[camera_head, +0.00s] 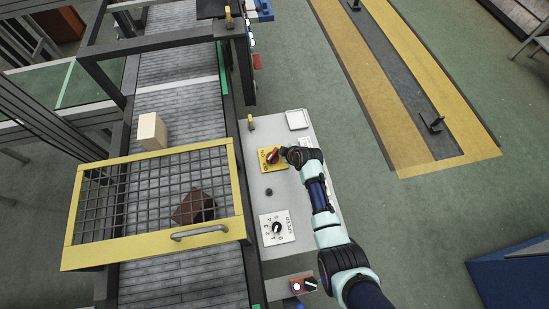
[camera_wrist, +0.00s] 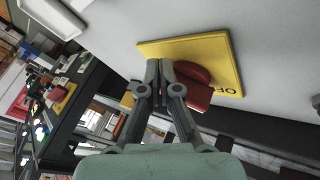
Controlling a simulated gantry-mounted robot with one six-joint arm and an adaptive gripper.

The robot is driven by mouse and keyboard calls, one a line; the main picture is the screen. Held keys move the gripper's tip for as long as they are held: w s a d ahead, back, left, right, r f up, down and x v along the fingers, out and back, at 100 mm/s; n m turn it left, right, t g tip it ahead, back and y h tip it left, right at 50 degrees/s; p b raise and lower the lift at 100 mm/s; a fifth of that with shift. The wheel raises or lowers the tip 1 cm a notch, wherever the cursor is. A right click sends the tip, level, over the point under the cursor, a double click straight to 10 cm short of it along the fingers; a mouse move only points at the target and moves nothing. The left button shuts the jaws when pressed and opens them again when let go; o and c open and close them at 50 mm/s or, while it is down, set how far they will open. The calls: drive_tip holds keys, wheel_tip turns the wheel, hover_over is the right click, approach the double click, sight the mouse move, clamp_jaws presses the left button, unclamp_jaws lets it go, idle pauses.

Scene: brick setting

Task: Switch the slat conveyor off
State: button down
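The slat conveyor (camera_head: 180,106) runs up the left of the head view. Its grey control panel (camera_head: 289,190) stands beside it. A yellow plate (camera_head: 264,165) carries a red rotary switch (camera_head: 272,156); "ON" is readable there in the head view. In the wrist view the yellow plate (camera_wrist: 228,62) shows "OFF" lettering beside the red knob (camera_wrist: 196,88). My gripper (camera_wrist: 160,66) is at the knob, its fingertips close together. The fingers partly hide the knob. I cannot tell whether they touch it.
A yellow-framed mesh guard (camera_head: 236,190) spans the belt over a brown block (camera_head: 194,207). A beige block (camera_head: 152,131) lies on the slats. The panel also has a speed dial (camera_head: 277,227) and a black button (camera_head: 269,192). Green floor is open to the right.

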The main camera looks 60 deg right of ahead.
drive_tip(key=s+p, duration=0.1)
drive_tip(key=s, duration=0.1)
drive_tip(key=s+r, duration=0.1)
drive_tip(key=s, duration=0.1)
drive_tip(key=shift+s+r+p, duration=0.1)
drive_tip(key=shift+s+p, duration=0.25)
drive_tip(key=shift+s, duration=0.05)
drive_tip(key=s+d+r, duration=0.3)
drive_tip(key=s+r, duration=0.1)
drive_tip(key=r, duration=0.2)
drive_tip(key=shift+r+p, duration=0.4)
